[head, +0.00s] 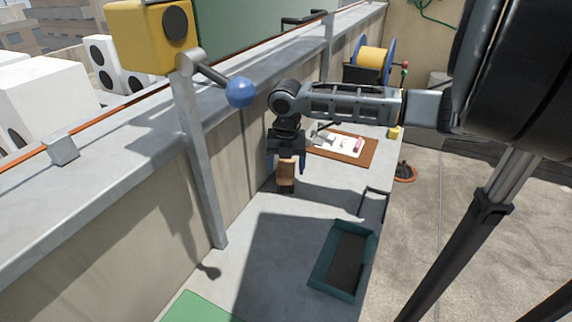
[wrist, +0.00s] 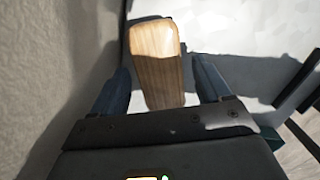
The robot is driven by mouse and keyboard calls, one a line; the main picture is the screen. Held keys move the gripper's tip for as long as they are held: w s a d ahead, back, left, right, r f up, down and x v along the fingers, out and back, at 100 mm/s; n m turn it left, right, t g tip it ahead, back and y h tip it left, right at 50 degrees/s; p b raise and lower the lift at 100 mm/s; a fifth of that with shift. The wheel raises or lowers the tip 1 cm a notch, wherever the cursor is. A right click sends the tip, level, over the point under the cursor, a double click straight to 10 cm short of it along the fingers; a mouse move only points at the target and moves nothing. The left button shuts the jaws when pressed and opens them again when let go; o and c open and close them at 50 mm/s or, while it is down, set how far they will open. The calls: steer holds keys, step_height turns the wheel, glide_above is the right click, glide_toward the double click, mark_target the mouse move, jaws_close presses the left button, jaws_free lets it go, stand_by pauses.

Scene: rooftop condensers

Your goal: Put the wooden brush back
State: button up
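The wooden brush (head: 286,174) shows as a light brown wooden block beside the wall, on the grey bench. In the wrist view the brush (wrist: 156,62) lies between my two fingers, with its grain running along its length. Bristles are not visible. My gripper (head: 286,164) points down from above, with one blue finger on each side of the brush. In the wrist view, gaps show between the brush and both fingers of my gripper (wrist: 163,85), so it is open around the brush. I cannot tell exactly how the brush's lower end rests.
A teal tray (head: 321,273) with a dark floor stands nearer on the bench. A brown board (head: 325,149) with a white sheet and small items lies behind. A post (head: 202,165) with a yellow box and blue ball rises at left. A green mat (head: 197,308) lies in front.

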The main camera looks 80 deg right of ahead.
mark_target(287, 169)
steer(key=shift+r, duration=0.15)
steer(key=shift+s+a+r, duration=0.1)
steer(key=shift+a+r, duration=0.1)
steer(key=shift+r, duration=1.7)
steer(key=shift+a+r, duration=0.2)
steer(key=shift+r, duration=1.65)
steer(key=shift+s, duration=0.1)
